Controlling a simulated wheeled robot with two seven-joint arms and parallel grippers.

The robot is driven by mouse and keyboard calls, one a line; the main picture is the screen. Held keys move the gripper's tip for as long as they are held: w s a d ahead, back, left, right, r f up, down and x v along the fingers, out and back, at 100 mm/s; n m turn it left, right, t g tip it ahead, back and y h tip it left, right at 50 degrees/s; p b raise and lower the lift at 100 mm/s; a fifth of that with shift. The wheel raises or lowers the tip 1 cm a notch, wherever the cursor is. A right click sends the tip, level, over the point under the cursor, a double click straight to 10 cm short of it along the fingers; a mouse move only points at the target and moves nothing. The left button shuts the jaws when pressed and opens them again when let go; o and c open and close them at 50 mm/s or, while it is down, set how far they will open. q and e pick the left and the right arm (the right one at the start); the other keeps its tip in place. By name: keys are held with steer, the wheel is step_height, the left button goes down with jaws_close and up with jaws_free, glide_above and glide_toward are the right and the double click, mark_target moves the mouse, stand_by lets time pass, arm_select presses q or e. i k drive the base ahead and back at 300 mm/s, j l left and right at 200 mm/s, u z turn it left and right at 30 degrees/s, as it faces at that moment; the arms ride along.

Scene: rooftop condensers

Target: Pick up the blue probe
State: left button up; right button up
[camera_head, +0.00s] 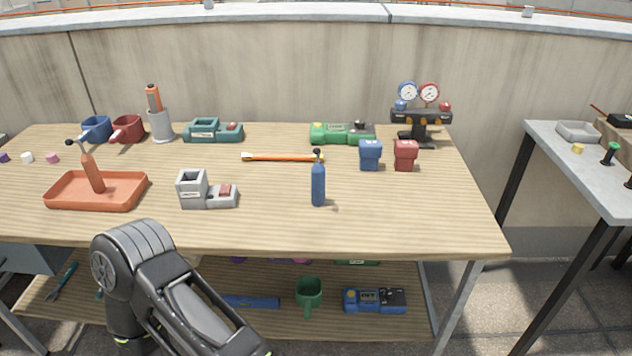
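The blue probe (318,186) stands upright on the wooden workbench (400,215), near its front edge and right of the middle. It has a slim blue body, a narrow neck and a small black ball on top. Nothing touches it. One of my dark arms reaches in at the lower left, in front of the bench, and runs down out of the picture. Neither of my grippers shows in the head view.
An orange probe (93,172) leans in an orange tray (70,204). A grey device (205,191) stands left of the blue probe, blue (370,155) and red (405,156) blocks behind right. An orange-handled tool (282,157) lies behind it. The bench's front right is clear.

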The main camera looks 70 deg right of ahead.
mark_target(317, 169)
steer(key=z, duration=2.45)
steer(key=i, duration=0.45)
steer(key=l+z, duration=1.25)
steer(key=j, duration=0.1)
